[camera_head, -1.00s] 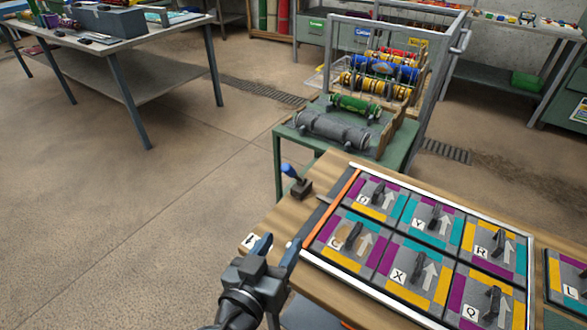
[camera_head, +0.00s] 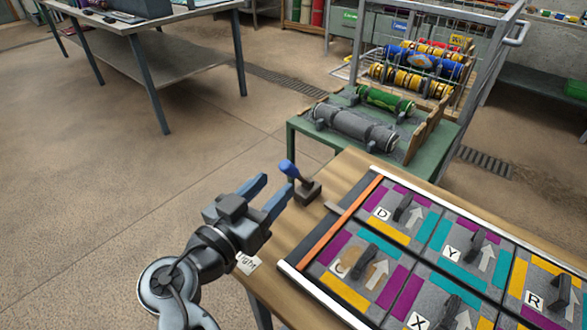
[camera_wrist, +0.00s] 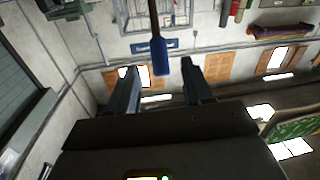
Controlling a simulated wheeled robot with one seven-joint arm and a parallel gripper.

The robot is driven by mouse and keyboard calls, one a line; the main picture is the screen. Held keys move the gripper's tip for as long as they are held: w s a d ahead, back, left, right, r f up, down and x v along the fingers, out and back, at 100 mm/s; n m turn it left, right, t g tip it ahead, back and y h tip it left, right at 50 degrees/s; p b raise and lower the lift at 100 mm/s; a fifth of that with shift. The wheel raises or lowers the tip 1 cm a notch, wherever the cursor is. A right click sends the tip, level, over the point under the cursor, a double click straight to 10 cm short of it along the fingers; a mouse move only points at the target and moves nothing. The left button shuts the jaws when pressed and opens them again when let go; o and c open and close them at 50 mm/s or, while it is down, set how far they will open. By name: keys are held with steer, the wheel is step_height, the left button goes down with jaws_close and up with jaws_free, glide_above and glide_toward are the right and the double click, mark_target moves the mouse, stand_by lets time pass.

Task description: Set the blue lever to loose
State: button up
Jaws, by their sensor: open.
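The blue lever (camera_head: 289,170) stands on a small dark brown base (camera_head: 307,190) at the table's left corner. Its blue handle leans up and to the left in the head view. My gripper (camera_head: 276,188) is open, with its two fingers pointing toward the lever from the near left. In the wrist view the blue handle (camera_wrist: 160,56) shows on a dark stem, lined up with the gap between my open fingers (camera_wrist: 160,72). I cannot tell whether it is inside the gap or just beyond it. A white card (camera_head: 247,263), seemingly reading "tight", lies at the near table edge.
A panel of carpet squares with black clips and letter cards (camera_head: 381,213) fills the table to the right, edged by an orange strip (camera_head: 342,222). A green stand with a grey roller (camera_head: 353,125) is behind. Open floor lies left.

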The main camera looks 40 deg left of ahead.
mark_target(290, 171)
steer(key=shift+w+a+p, duration=0.1)
steer(key=shift+w+p, duration=0.3)
steer(key=shift+w, duration=2.8)
steer(key=shift+c, duration=0.4)
jaws_close()
